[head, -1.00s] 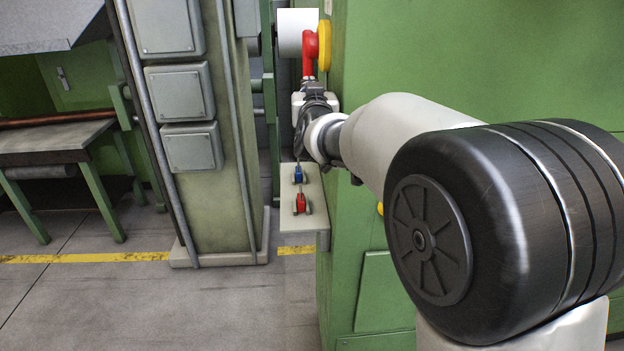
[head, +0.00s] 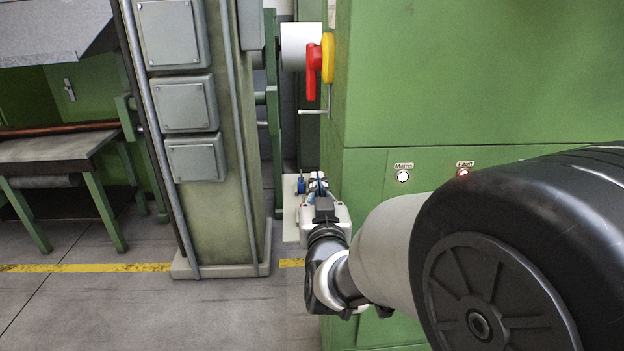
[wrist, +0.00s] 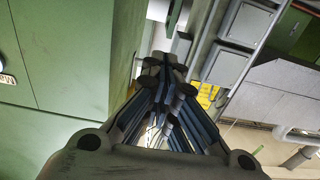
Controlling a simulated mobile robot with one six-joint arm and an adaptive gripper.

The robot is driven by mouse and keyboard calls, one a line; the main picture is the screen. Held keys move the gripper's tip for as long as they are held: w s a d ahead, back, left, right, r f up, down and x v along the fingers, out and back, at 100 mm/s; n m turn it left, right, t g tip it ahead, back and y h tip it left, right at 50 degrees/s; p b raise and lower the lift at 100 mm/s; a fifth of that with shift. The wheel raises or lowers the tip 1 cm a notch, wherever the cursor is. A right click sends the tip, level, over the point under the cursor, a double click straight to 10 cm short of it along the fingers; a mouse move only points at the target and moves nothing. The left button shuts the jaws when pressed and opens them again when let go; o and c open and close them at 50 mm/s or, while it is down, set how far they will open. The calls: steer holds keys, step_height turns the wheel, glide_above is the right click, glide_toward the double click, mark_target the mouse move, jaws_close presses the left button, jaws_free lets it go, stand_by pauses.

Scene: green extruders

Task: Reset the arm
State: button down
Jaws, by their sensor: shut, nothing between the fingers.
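My gripper (head: 319,185) is low in the middle of the head view, in front of the small grey shelf on the green cabinet's left side. In the wrist view my gripper (wrist: 164,62) shows with its fingertips together and nothing between them. My arm reaches in from the lower right, bent and low. It hides much of the shelf (head: 291,222).
A red handle (head: 311,72) on a yellow disc (head: 328,58) sticks out at the cabinet's upper left. A blue item (head: 301,185) is on the shelf. The green cabinet (head: 480,70) fills the right. A grey-green column (head: 228,170) stands left. The floor (head: 90,315) at lower left is clear.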

steer(key=shift+s, duration=0.15)
steer(key=s+d+f+g, duration=0.2)
steer(key=s+g, duration=0.2)
steer(key=s, duration=0.7)
steer(key=s+d+f+g, duration=0.3)
steer(key=s+g, duration=0.2)
steer(key=s, duration=0.6)
steer(key=s+d+f+g, duration=0.2)
steer(key=s+d+g, duration=0.1)
steer(key=s, duration=0.9)
steer(key=shift+d+f+g, duration=0.25)
steer(key=shift+f+g, duration=0.05)
steer(key=shift+g, duration=0.5)
steer(key=shift+s, duration=0.1)
